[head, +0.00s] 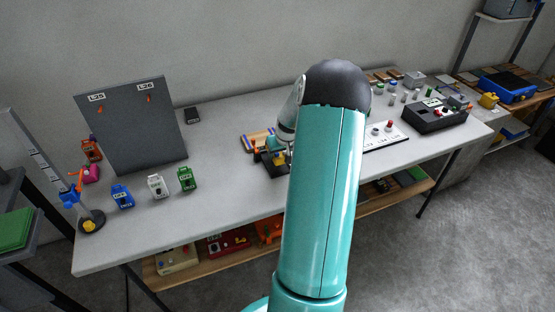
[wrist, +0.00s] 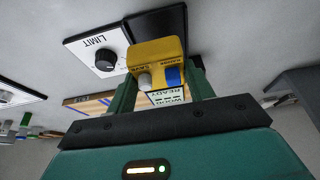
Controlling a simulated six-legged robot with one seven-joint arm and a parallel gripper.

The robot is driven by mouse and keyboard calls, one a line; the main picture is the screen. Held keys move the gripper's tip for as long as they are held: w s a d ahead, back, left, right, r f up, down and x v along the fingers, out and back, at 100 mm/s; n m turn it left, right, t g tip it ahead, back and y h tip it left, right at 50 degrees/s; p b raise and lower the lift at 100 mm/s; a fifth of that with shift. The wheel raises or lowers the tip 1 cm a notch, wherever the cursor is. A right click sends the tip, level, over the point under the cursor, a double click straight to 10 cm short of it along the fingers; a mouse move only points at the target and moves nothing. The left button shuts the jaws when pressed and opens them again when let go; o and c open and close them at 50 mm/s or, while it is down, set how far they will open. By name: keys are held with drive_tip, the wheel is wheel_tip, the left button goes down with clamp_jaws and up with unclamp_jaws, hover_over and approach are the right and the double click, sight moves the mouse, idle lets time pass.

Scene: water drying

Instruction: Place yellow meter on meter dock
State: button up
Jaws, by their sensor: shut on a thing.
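The yellow meter (wrist: 155,54) fills the space between the fingers of my gripper (wrist: 163,82) in the wrist view. It has a grey knob, a blue knob and a white display reading READY. My gripper is shut on it. Behind it in the wrist view is a dark panel (wrist: 158,24), beside a white LIMIT plate (wrist: 93,48) with a black knob. In the head view my gripper (head: 276,148) is low over a black block (head: 272,166) on the table, likely the meter dock. My arm hides much of this spot, and contact between meter and block cannot be told.
Blue (head: 122,196), white (head: 157,186) and green (head: 186,179) meters stand at the left of the table (head: 225,190), before a grey board (head: 132,125). A wooden board (head: 256,140) lies behind the black block. A black box (head: 436,116) stands at right.

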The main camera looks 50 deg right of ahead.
drive_tip(key=shift+w+f, duration=0.5)
drive_tip(key=shift+w+d+f, duration=0.1)
drive_tip(key=shift+w+f, duration=0.05)
drive_tip(key=shift+f, duration=1.5)
drive_tip(key=shift+f, duration=0.1)
drive_tip(key=o, duration=1.2)
drive_tip(key=shift+f, duration=0.1)
